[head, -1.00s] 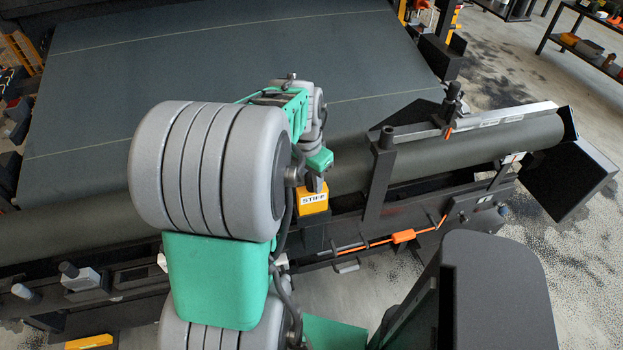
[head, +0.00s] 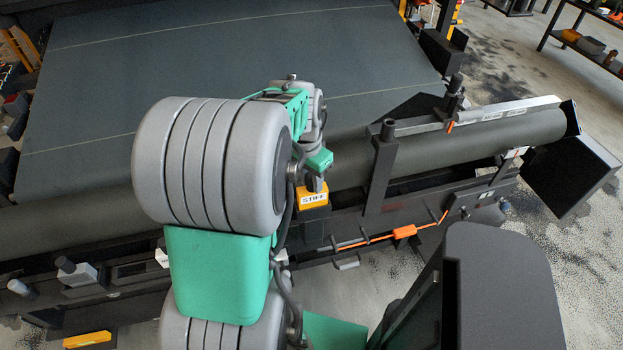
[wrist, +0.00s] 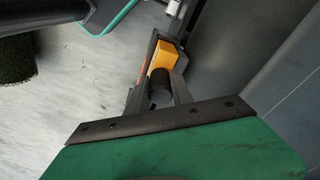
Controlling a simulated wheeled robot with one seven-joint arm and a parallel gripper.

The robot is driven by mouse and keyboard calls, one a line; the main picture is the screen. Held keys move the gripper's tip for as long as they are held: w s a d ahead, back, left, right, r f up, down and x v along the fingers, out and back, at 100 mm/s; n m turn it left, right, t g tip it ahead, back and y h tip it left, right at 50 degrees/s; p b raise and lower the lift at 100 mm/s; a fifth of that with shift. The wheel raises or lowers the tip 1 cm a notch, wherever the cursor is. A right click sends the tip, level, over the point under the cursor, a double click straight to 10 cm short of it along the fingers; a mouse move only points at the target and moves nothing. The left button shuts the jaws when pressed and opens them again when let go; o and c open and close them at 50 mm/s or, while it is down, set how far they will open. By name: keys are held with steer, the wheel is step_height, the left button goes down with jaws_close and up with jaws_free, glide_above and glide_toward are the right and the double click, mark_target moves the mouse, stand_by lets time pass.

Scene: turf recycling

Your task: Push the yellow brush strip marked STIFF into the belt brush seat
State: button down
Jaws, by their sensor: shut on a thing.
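The yellow brush strip marked STIFF (head: 313,197) stands upright at the front of the belt's roller, its label facing me. Its lower part is hidden in the dark brush seat (head: 314,228); I cannot tell how deep it sits. My gripper (head: 314,184) is directly above the strip and shut on it, partly hidden behind my arm. The wrist view shows the strip's yellow body (wrist: 165,55) beyond my gripper (wrist: 160,88), between dark walls.
The wide belt (head: 230,60) and its roller (head: 450,145) lie behind the seat. A dark post (head: 382,165) stands to the right. Another yellow piece (head: 88,340) lies at bottom left.

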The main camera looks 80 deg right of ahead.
steer(key=shift+f, duration=0.15)
steer(key=c, duration=1)
jaws_free()
steer(key=shift+c, duration=0.2)
steer(key=r, duration=0.5)
steer(key=a+r, duration=0.1)
steer(key=r, duration=0.1)
steer(key=shift+w+r, duration=0.2)
steer(key=shift+r, duration=0.2)
steer(key=shift+d, duration=0.1)
